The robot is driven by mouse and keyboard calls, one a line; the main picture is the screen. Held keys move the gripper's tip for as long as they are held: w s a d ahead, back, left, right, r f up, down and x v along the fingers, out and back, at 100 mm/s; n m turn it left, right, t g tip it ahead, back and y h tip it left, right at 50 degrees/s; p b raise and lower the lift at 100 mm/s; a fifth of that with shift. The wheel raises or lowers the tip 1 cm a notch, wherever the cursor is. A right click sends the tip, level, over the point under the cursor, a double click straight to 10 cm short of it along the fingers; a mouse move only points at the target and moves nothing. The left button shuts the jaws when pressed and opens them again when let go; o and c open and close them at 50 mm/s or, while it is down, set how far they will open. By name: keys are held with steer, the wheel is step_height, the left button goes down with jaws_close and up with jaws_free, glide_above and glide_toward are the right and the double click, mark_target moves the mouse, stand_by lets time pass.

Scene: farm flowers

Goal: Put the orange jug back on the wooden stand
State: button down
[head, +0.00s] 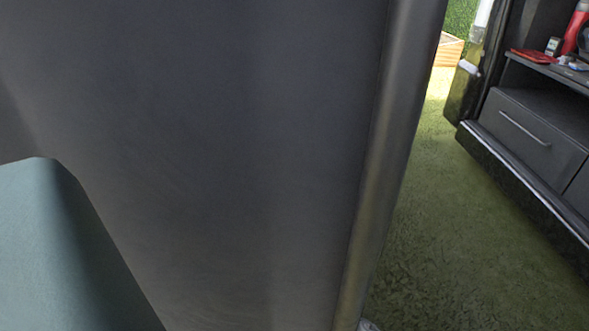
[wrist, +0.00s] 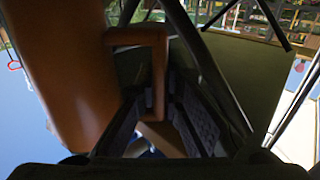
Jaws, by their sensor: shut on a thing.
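The orange jug (wrist: 62,65) fills the left side of the wrist view, its body running from the top edge down toward my gripper. Its squared handle (wrist: 158,60) reaches down between the two dark fingers of my gripper (wrist: 160,105). My gripper is shut on the jug at this handle. The lower part of the jug is partly hidden by the fingers. The head view shows neither my gripper nor the jug. I cannot make out the wooden stand for certain in either view.
A large dark grey panel (head: 230,150) blocks most of the head view, with a teal surface (head: 50,250) at lower left. To the right, green floor (head: 450,230) is clear beside a dark drawer cabinet (head: 530,130) with small items on it. A wooden box (head: 448,50) stands farther back.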

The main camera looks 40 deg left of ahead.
steer(key=c, duration=1.7)
jaws_free()
steer(key=shift+f, duration=0.1)
steer(key=d, duration=0.8)
steer(key=w+d, duration=0.1)
steer(key=d, duration=0.3)
steer(key=shift+r+p, duration=0.25)
steer(key=shift+p, duration=0.15)
